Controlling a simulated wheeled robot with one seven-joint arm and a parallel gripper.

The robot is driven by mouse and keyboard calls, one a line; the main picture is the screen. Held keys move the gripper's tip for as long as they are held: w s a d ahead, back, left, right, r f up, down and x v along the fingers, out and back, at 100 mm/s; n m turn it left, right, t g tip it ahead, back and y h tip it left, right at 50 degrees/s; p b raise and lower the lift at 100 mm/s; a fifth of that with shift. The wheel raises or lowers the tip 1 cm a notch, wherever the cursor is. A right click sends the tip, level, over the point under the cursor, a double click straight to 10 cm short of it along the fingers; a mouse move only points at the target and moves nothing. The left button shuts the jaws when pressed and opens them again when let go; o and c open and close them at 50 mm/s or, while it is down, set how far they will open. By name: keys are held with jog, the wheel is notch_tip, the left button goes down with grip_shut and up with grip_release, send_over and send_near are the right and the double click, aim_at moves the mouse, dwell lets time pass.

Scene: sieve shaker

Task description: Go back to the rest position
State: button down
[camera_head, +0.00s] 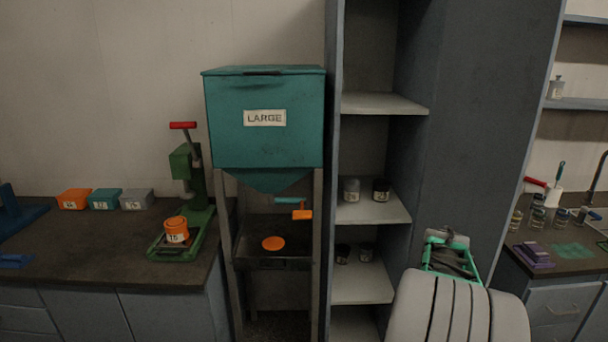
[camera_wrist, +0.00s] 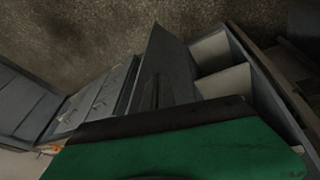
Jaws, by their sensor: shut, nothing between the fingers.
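My gripper (camera_head: 450,258) shows at the end of my pale arm, at the lower right of the head view, in front of the tall grey cabinet. It is shut and empty, and its fingertips are hard to make out. In the wrist view a green and black surface fills the bottom. The gripper is apart from the teal hopper marked LARGE (camera_head: 264,118), which stands left of the shelves.
Open shelves (camera_head: 380,104) hold several small jars. A left counter (camera_head: 98,240) carries a green press (camera_head: 188,170), an orange container marked 15 (camera_head: 176,230) and small boxes. A right counter (camera_head: 560,262) holds a purple block (camera_head: 534,252) and jars.

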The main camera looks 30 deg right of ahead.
jog(key=s+a+f+g+y, duration=0.1)
jog(key=s+a+f+y, duration=0.1)
jog(key=a, duration=0.7)
jog(key=s+a+f+y, duration=0.1)
jog(key=a, duration=0.8)
jog(key=w+a+r+n+t+p, duration=0.1)
jog(key=a+r+n, duration=0.2)
jog(key=a, duration=0.5)
jog(key=w+a+r+n+t+p, duration=0.1)
jog(key=w+a+r+n, duration=0.1)
jog(key=a, duration=0.6)
jog(key=w+a+r+n+t+y+p, duration=0.1)
jog(key=a+r+n, duration=0.3)
jog(key=a, duration=0.5)
jog(key=shift+w+n, duration=0.3)
jog(key=shift+w, duration=0.4)
jog(key=shift+a, duration=0.15)
